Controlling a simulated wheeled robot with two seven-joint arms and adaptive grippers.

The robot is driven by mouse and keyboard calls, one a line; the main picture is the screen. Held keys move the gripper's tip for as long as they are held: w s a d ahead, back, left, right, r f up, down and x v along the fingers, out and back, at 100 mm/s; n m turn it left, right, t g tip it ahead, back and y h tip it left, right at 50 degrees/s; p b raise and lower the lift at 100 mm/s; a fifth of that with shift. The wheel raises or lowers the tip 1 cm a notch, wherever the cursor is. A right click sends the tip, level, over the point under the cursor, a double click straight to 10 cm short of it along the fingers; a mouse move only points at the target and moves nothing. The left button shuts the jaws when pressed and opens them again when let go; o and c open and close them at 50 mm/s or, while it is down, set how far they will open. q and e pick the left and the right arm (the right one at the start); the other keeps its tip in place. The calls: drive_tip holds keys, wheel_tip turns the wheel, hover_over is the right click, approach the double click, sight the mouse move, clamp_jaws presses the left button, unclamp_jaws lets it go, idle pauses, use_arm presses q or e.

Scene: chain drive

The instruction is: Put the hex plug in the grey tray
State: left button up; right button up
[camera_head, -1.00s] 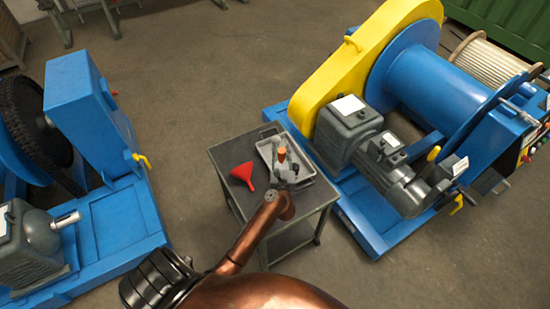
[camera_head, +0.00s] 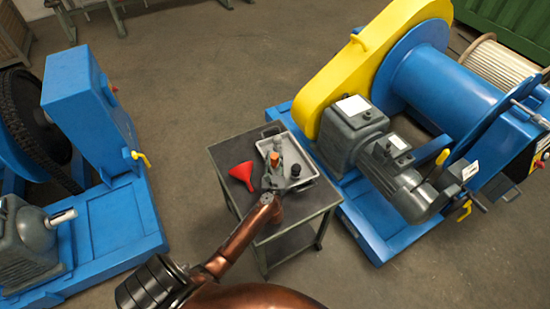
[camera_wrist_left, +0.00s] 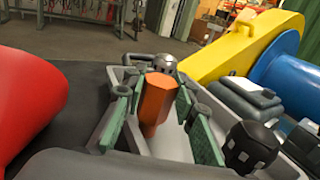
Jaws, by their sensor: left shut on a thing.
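The orange hex plug (camera_head: 275,158) stands between the fingers of my left gripper (camera_head: 273,171), over the left part of the grey tray (camera_head: 313,181). In the left wrist view the orange plug (camera_wrist_left: 157,103) is upright between the green-padded fingers of my left gripper (camera_wrist_left: 160,118), which is shut on it. The tray's rim (camera_wrist_left: 115,74) shows behind and around it. The plug's lower end is hidden, so I cannot tell whether it touches the tray floor. My right gripper is not in view.
A dark knob-like part (camera_head: 296,169) lies in the tray, right of the plug. A round-headed grey part (camera_wrist_left: 165,63) is behind the plug. A red funnel (camera_head: 243,175) lies left of the tray on the cart (camera_head: 290,240). Blue winch machinery (camera_head: 345,215) stands close on the right.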

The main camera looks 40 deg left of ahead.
use_arm(q)
drive_tip(key=shift+f, duration=0.25)
drive_tip(key=o, duration=1.1)
drive_tip(key=shift+r, duration=0.1)
drive_tip(key=shift+r, duration=0.25)
drive_tip(key=p+v, duration=0.1)
drive_tip(key=v, duration=1.1)
drive_tip(key=shift+f, duration=0.1)
